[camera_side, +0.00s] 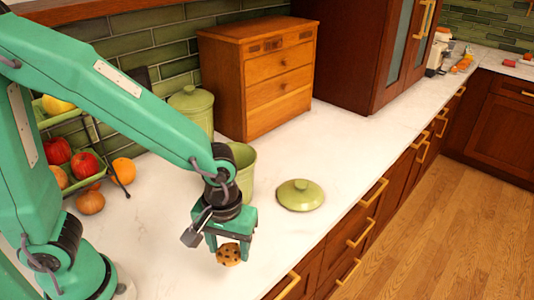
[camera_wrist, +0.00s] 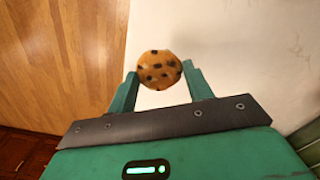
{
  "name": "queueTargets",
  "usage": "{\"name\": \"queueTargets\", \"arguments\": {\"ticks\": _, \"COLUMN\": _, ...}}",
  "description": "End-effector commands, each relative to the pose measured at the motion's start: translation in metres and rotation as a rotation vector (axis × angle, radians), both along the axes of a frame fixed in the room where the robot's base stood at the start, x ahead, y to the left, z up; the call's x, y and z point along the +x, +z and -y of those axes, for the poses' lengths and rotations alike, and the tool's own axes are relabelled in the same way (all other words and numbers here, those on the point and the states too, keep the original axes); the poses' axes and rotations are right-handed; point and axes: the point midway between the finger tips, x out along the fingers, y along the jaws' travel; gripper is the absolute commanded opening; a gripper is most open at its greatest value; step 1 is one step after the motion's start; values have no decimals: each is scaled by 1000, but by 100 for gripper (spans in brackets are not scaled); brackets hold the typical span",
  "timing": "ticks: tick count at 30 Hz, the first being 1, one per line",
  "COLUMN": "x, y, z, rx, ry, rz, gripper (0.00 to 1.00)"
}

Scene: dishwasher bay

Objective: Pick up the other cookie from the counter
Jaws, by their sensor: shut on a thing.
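A round cookie with dark chips (camera_side: 229,254) is between the fingertips of my gripper (camera_side: 226,246), at the front of the white counter (camera_side: 300,235). In the wrist view the cookie (camera_wrist: 159,70) sits between the two green fingers of my gripper (camera_wrist: 160,78), which are shut on it. The side view does not show clearly whether the cookie is lifted or still touches the counter. No second cookie is visible. An open green canister (camera_side: 243,165) stands behind my gripper, partly hidden by my arm, so its inside is mostly unseen.
A green lid (camera_side: 300,195) lies on the counter to the right. A lidded green canister (camera_side: 192,108) and a wooden drawer chest (camera_side: 258,75) stand at the back. A tiered fruit basket (camera_side: 72,150) is at left. The counter's front edge is close to my gripper.

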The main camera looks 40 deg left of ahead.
Motion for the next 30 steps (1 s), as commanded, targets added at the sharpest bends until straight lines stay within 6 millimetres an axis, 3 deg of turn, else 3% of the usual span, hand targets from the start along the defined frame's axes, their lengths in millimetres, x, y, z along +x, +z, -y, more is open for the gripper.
{"name": "queueTargets", "arguments": {"ticks": 9, "x": -17, "y": 14, "z": 16, "rx": 0, "ry": -1, "rz": 0, "gripper": 45}}
{"name": "queueTargets", "arguments": {"ticks": 30, "x": -18, "y": 15, "z": 17, "rx": 0, "ry": 0, "rz": 0, "gripper": 45}}
